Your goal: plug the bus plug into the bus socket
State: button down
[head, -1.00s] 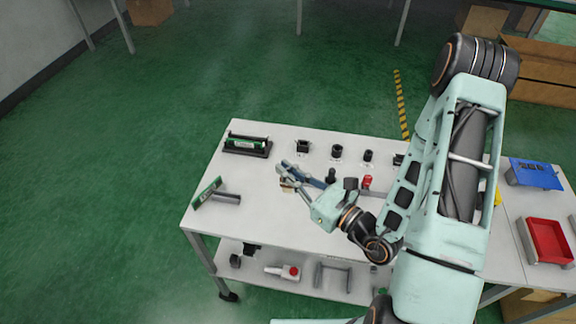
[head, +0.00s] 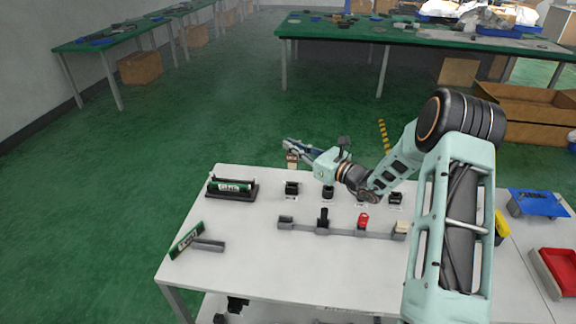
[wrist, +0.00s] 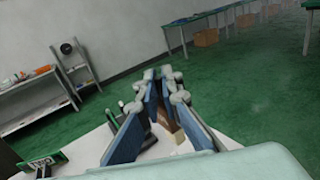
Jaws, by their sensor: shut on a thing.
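My gripper (head: 288,148) is shut on a small tan-brown block, which I take to be the bus plug (head: 292,160). It holds the plug in the air above the far side of the white table, in line with the leftmost black socket (head: 291,187). The plug appears apart from that socket in the head view. In the wrist view, the blue fingers (wrist: 160,105) partly hide the brown plug (wrist: 165,118). Labels by the sockets are too small to read, so I cannot tell which is the bus socket.
A grey rack (head: 340,231) holds a black piece (head: 323,217), a red piece (head: 363,220) and a beige piece (head: 401,227). A green board in a black stand (head: 232,187) is at the back left; another green board (head: 186,241) leans at the left edge.

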aim_at(292, 168)
dwell(0.5)
jog(key=shift+f+b, duration=2.45)
jog(key=shift+f, duration=0.35)
jog(key=shift+f+b, duration=1)
jog(key=shift+b, duration=0.15)
jog(key=shift+f, duration=0.3)
